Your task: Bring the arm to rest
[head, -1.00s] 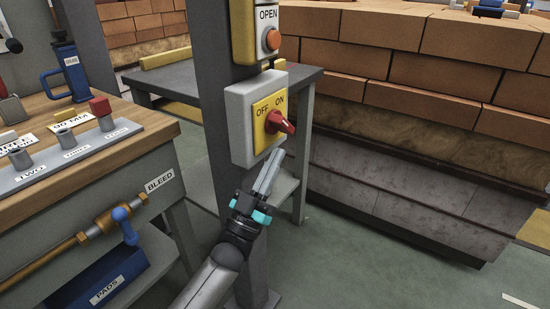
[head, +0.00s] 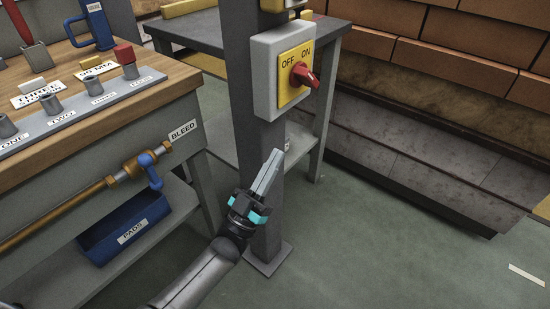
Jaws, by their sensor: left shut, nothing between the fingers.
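My left gripper (head: 272,163) is shut and empty. It points up in front of the grey post, below the switch box (head: 262,75) and apart from it. The box has a yellow plate (head: 292,80) marked OFF and ON and a red knob (head: 304,75). The knob's handle points to the right and slightly down. My left arm comes in from the bottom edge, left of the post's foot. My right gripper is not in view.
A workbench (head: 180,90) stands on the left, with a brass pipe, a blue valve handle (head: 151,170) and a blue PADS bin (head: 128,232). The grey post (head: 262,205) stands behind my gripper. A brick stack (head: 440,60) is at right. Floor at lower right is clear.

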